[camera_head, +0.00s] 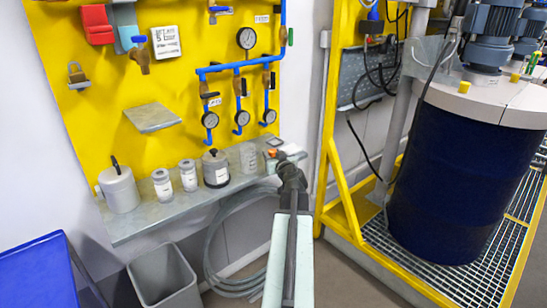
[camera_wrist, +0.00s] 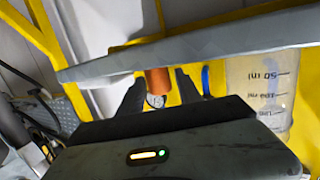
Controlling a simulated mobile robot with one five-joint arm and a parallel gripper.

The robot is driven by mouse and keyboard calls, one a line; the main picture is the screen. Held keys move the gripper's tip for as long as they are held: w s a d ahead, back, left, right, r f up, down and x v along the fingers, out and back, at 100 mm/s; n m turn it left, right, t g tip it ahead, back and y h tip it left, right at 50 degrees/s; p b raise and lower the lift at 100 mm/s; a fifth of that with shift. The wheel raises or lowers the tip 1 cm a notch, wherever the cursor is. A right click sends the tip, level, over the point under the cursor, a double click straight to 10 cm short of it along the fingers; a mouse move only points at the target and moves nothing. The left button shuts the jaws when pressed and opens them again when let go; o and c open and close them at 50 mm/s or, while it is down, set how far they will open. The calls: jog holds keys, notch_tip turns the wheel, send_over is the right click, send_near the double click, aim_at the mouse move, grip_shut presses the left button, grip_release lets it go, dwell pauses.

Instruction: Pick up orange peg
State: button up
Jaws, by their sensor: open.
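An orange peg (camera_wrist: 157,82) shows in the wrist view between the two dark fingers of my open gripper (camera_wrist: 160,77). Its lower end in the picture looks pale and round. A gap shows on the finger sides, and I cannot tell whether either finger touches it. In the head view a small orange part, likely the peg (camera_head: 271,153), shows at the right end of the grey shelf (camera_head: 160,220). My gripper (camera_head: 279,158) is right beside it and partly hides it.
A clear graduated beaker (camera_wrist: 262,85) is close to the right of the peg in the wrist view; it also shows on the shelf (camera_head: 248,158). A grey edge (camera_wrist: 200,45) crosses above. Grey pots and jars (camera_head: 216,168) stand further left. A coiled hose (camera_head: 225,260) hangs below.

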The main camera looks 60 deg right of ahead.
aim_at(270, 151)
jog(key=x, duration=0.4)
jog(key=shift+w+d+f+b, duration=0.1)
jog(key=shift+d+f+b, duration=0.15)
jog(key=shift+b, duration=0.1)
jog(key=shift+a+r, duration=0.1)
jog(key=shift+a, duration=0.05)
grip_shut()
